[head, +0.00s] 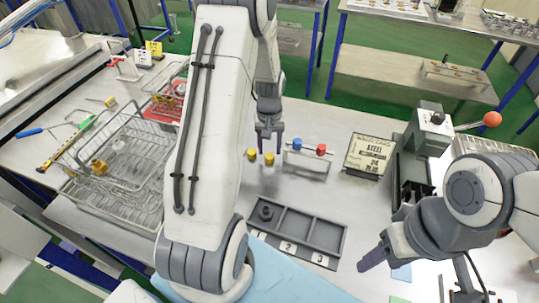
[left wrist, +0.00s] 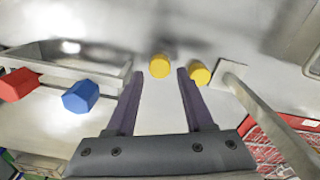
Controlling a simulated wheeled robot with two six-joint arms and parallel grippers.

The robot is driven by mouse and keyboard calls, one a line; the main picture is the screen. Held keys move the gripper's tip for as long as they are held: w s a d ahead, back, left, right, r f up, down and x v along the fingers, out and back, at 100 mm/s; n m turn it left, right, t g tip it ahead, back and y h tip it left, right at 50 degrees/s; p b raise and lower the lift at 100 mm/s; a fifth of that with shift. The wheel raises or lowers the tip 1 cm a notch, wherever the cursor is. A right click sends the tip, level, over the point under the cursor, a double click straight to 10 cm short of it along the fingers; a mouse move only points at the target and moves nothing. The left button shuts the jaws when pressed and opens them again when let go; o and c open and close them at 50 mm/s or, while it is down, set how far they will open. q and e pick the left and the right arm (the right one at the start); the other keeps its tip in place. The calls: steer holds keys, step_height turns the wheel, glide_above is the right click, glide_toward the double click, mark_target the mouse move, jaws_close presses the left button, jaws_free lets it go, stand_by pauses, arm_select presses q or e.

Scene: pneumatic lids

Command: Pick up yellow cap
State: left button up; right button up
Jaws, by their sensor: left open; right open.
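Two yellow caps stand close together on the metal bench: a left one (head: 251,154) and a right one (head: 269,158). My left gripper (head: 270,148) points down just behind them, open and empty. In the left wrist view, one yellow cap (left wrist: 160,66) lies in the gap between the fingertips of the left gripper (left wrist: 160,72), slightly beyond them. The other yellow cap (left wrist: 200,74) is just beyond the right finger's tip. Neither cap is visibly gripped. My right gripper (head: 372,257) is low at the right, open and empty, away from the caps.
A blue cap (head: 297,143) and a red cap (head: 321,148) sit on a metal rack (head: 306,161) right of the yellow caps. A grey compartment tray (head: 310,229) lies in front. A wire basket (head: 122,190) stands left; a printed sign (head: 369,154) and a lever press (head: 411,170) stand right.

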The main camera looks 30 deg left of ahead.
mark_target(270, 158)
arm_select(q)
steer(key=shift+f, duration=1.25)
jaws_close()
